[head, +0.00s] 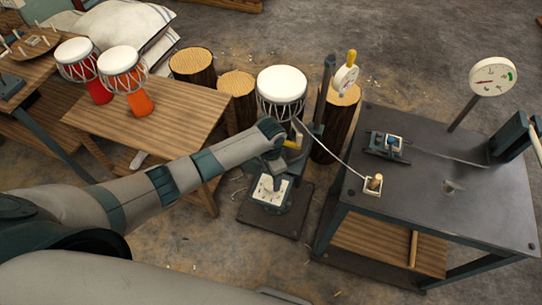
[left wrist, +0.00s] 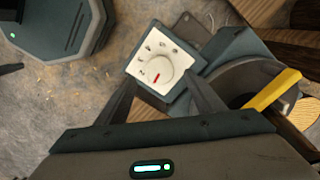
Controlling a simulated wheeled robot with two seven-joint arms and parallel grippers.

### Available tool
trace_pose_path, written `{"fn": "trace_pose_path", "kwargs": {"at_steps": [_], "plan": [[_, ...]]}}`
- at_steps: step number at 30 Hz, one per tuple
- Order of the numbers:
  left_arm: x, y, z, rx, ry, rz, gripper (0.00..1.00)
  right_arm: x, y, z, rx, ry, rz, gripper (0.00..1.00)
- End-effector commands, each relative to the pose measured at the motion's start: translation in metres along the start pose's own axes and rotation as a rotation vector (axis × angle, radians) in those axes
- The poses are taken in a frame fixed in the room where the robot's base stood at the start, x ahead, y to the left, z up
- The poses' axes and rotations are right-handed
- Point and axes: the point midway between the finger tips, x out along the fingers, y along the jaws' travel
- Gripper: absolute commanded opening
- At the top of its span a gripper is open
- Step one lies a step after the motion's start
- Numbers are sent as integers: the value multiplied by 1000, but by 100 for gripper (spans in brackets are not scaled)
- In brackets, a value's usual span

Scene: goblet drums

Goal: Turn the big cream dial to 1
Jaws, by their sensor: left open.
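The big cream dial (left wrist: 157,66) is a round knob on a square white plate (left wrist: 137,66) in the left wrist view. Its red mark points toward the bottom of that picture. Marks around the knob are too small to read surely. In the head view the white plate (head: 266,197) sits low on a dark stand, and the knob is partly hidden by my wrist. My left gripper (left wrist: 161,80) is open, its fingers on either side of the knob's near side in the picture. Contact cannot be told. My right gripper is not in view.
A yellow lever (left wrist: 272,90) is close to the right of the dial in the left wrist view. A white-topped drum (head: 282,86) stands behind my wrist. A dark table (head: 465,215) with a gauge (head: 492,76) is at right, a wooden table (head: 170,118) at left.

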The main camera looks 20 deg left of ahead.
Motion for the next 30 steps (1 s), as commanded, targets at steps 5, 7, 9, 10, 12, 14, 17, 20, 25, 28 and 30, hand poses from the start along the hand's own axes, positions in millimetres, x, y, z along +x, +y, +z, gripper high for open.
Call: {"fn": "trace_pose_path", "kwargs": {"at_steps": [5,7,9,10,12,14,17,20,25,28,30], "plan": [[-34,-1,0,2,4,-3,62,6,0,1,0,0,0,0],[-49,0,-1,1,3,-2,62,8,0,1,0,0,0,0],[-63,0,-1,2,4,-3,62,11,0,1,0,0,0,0],[-69,-1,-1,2,4,-4,62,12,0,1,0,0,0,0],[-82,-1,-1,1,3,-3,62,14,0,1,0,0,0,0],[-93,-1,0,1,3,-3,62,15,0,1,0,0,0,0],[-108,-1,-1,1,2,-3,62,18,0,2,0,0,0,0],[-118,0,0,0,1,-2,62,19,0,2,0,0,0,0],[-126,0,0,1,0,-1,62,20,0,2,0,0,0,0],[-127,0,0,0,-1,-1,62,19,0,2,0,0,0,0],[-127,0,0,0,-1,-1,62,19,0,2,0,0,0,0]]}}
